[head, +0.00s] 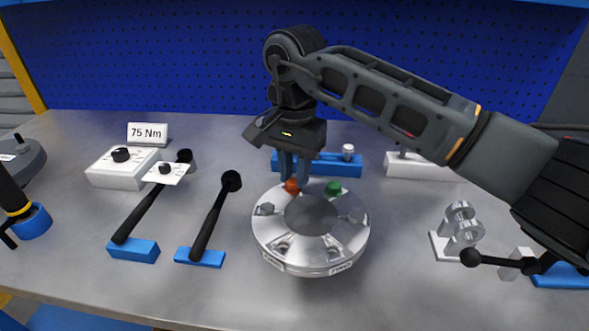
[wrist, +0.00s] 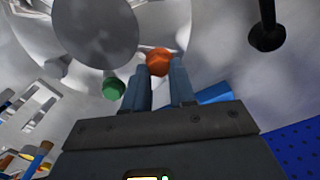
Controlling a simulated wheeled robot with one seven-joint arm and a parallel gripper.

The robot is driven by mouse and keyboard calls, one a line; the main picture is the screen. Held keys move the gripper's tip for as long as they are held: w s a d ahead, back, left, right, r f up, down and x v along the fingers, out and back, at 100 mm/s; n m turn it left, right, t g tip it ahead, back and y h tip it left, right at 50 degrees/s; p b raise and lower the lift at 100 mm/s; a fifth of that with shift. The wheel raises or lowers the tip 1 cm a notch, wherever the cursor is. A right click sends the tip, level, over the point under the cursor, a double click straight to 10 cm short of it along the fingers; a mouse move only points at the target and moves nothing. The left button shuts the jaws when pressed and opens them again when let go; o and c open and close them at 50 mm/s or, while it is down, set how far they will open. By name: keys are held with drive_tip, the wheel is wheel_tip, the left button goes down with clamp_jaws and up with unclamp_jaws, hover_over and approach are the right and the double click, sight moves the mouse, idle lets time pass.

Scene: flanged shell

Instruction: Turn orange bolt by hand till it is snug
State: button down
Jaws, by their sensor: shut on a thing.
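The orange bolt (head: 292,186) stands at the back of the flanged shell (head: 310,262), on its top ring. My gripper (head: 293,178) points down over it from behind, with its fingers shut on the bolt's head. In the wrist view the orange head (wrist: 160,61) shows between the two fingertips (wrist: 164,72). The green bolt (head: 333,188) sits on the ring just to the right of the orange one; it also shows in the wrist view (wrist: 113,88). How deep the orange bolt sits is hidden by the fingers.
Two black-handled wrenches rest on blue holders (head: 199,257) left of the shell. A white box (head: 122,167) and a 75 Nm sign (head: 148,133) stand farther left. A blue rack (head: 330,165) is behind the shell. A metal stand (head: 458,228) is at right.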

drive_tip(key=shift+d+r+m, duration=0.1)
drive_tip(key=shift+m, duration=1.1)
drive_tip(key=m+p, duration=0.1)
drive_tip(key=m, duration=0.3)
drive_tip(key=shift+m, duration=0.3)
drive_tip(key=m, duration=0.6)
drive_tip(key=shift+s+r+p, duration=0.1)
drive_tip(key=shift+p, duration=0.25)
drive_tip(key=shift+m, duration=0.4)
drive_tip(key=c, duration=0.9)
unclamp_jaws()
drive_tip(key=shift+s, duration=0.1)
drive_tip(key=shift+r+b, duration=0.3)
drive_tip(key=shift+r, duration=3.5)
